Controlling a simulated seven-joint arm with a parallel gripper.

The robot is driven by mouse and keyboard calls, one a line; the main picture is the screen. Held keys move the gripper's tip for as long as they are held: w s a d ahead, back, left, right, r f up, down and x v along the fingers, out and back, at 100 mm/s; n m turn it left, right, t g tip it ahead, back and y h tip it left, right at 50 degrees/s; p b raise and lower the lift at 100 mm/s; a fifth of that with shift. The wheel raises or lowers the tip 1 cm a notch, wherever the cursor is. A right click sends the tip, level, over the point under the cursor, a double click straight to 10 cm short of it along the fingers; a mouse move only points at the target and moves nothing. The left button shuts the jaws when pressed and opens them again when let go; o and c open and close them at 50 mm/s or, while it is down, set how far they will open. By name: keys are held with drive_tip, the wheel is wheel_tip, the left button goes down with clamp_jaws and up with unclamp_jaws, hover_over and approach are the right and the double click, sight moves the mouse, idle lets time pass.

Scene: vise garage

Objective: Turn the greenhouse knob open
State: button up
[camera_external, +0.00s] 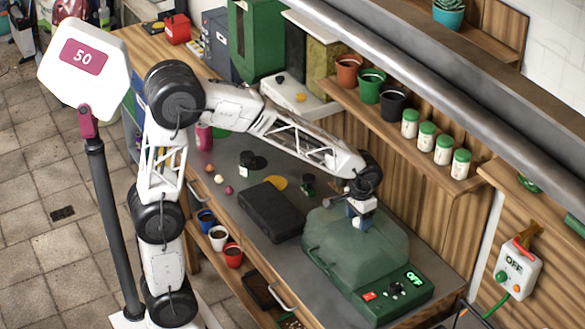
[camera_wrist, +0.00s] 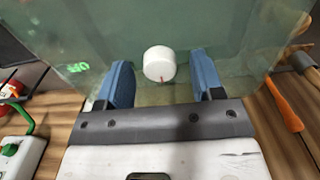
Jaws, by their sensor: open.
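The greenhouse (camera_external: 340,260) is a green box with a see-through lid on the grey bench, its front panel lit with a green OFF. It also fills the upper part of the wrist view (camera_wrist: 95,30). A white round knob (camera_wrist: 158,62) with a red mark shows on its lid in the wrist view. My gripper (camera_external: 360,218) points down over the top of the lid. In the wrist view my gripper (camera_wrist: 160,78) is open, with one blue finger on each side of the knob. I cannot tell whether they touch it. The knob is hidden in the external view.
A black case (camera_external: 271,210) lies on the bench left of the greenhouse. A shelf (camera_external: 420,139) with pots and green-lidded jars runs along the wall behind. A wall box (camera_external: 517,270) reading OFF hangs at the right. Small pots (camera_external: 219,238) stand below the bench front.

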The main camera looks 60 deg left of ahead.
drive_tip(key=shift+f, duration=0.1)
drive_tip(key=c, duration=0.9)
drive_tip(key=shift+m, duration=0.4)
drive_tip(key=m, duration=0.7)
drive_tip(key=shift+m, duration=0.4)
drive_tip(key=m, duration=0.4)
drive_tip(key=shift+m, duration=0.3)
drive_tip(key=m, duration=0.4)
drive_tip(key=shift+m, duration=0.3)
